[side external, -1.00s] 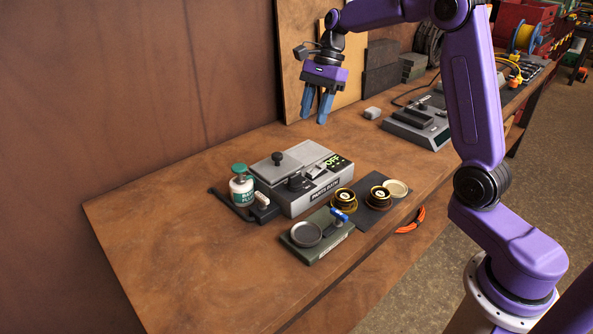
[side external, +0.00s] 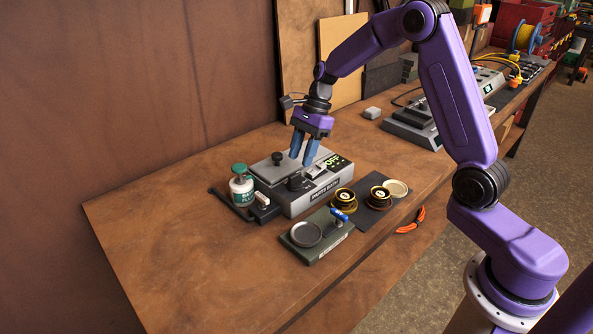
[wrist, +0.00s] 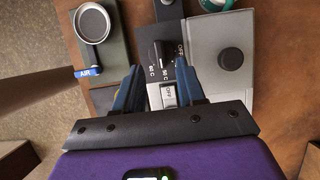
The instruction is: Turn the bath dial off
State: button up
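The parts bath (side external: 318,196) is a grey box with a lid and a black lid knob, standing on the bench. Its black dial (side external: 296,183) is on the top near the front edge. In the wrist view the dial (wrist: 162,54) has a pale pointer line, with OFF and C temperature markings around it; its exact setting is hard to read. A green display (side external: 334,160) seems to read OFF. My gripper (side external: 300,160) is above the bath, fingers pointing down. In the wrist view its fingers (wrist: 158,80) are apart and empty, short of the dial.
A pale rocker switch (wrist: 168,96) lies beside the dial. A white bottle with a green cap (side external: 241,186) stands left of the bath. A green plate with a round dish (side external: 306,234) and brass parts (side external: 344,199) are in front. The bench's left side is clear.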

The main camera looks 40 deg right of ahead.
aim_at(296, 173)
jog(key=shift+x, duration=2.6)
grip_shut()
